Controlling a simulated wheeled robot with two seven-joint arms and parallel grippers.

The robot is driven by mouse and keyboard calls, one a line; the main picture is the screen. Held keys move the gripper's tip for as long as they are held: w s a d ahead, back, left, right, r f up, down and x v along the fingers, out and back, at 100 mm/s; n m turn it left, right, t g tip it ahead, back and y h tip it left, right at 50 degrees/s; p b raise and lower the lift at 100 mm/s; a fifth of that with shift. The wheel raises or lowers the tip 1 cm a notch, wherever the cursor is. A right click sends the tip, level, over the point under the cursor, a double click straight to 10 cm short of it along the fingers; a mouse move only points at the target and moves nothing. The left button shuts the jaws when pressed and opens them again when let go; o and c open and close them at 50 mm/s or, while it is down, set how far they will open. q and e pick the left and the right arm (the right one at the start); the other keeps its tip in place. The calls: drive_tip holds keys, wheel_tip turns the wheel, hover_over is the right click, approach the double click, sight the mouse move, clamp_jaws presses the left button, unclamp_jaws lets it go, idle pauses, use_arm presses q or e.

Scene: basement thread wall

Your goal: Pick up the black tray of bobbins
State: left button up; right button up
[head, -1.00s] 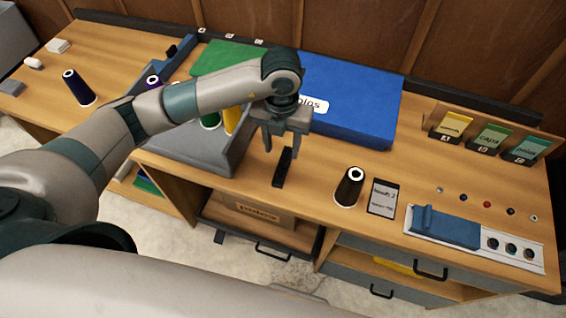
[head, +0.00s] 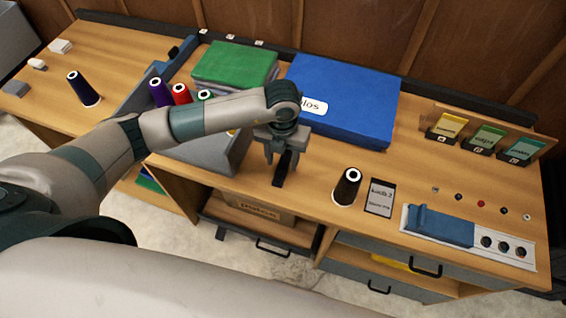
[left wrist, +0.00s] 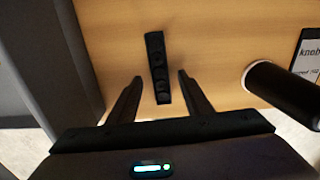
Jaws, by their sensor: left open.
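The black tray of bobbins (head: 281,170) is a small narrow black strip on the wooden bench, in front of the blue box. In the left wrist view the tray (left wrist: 157,62) shows round dark bobbins in a row along its top. My left gripper (head: 281,157) is open and close above the tray, pointing down. In the left wrist view its two fingertips (left wrist: 160,77) lie either side of the tray's near end, with gaps on both sides. Whether they are down at its height I cannot tell. My right gripper is not in view.
A black thread cone (head: 347,187) and a dark label card (head: 380,197) stand right of the tray. A grey bin (head: 212,152) with thread cones is on the left. The blue box (head: 350,105) lies behind. Bare bench separates the tray from the black cone.

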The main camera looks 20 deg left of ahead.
sight(283, 167)
use_arm(q)
drive_tip(key=shift+f, duration=1.1)
drive_tip(key=c, duration=1.1)
